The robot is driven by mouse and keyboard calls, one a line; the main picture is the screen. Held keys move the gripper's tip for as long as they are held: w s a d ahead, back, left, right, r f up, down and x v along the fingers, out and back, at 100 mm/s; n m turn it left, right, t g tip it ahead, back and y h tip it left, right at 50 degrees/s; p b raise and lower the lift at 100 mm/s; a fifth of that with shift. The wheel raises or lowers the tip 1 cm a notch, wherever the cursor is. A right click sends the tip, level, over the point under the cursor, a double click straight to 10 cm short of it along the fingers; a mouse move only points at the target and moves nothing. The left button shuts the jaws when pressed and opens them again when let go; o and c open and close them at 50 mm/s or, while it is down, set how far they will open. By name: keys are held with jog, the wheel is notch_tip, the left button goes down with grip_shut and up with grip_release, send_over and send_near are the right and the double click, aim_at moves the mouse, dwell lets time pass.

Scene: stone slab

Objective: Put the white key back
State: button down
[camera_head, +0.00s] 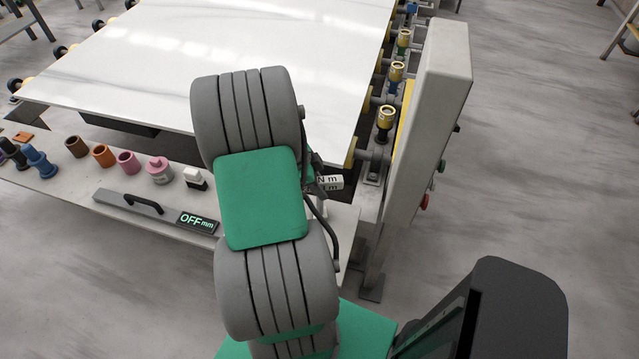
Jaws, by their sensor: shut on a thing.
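A small white block with dark lettering that reads "N m", which looks like the white key (331,182), shows just right of my arm, above the front ledge. My gripper (316,183) is mostly hidden behind my arm. Only some dark parts show, against the left side of the white block, and it is shut on that block. The fingertips and the far side of the grip are hidden. Whether the block touches anything below it cannot be told.
A ledge (75,185) holds several coloured cups, a white piece with a black base (195,178) and a grey bar with a handle and an "OFF mm" display (197,222). A white slab (220,50) lies behind. A tall grey post (430,110) stands to the right, with brass-topped rollers beside it.

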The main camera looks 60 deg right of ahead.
jog(key=shift+f, duration=0.15)
jog(key=c, duration=1.1)
grip_release()
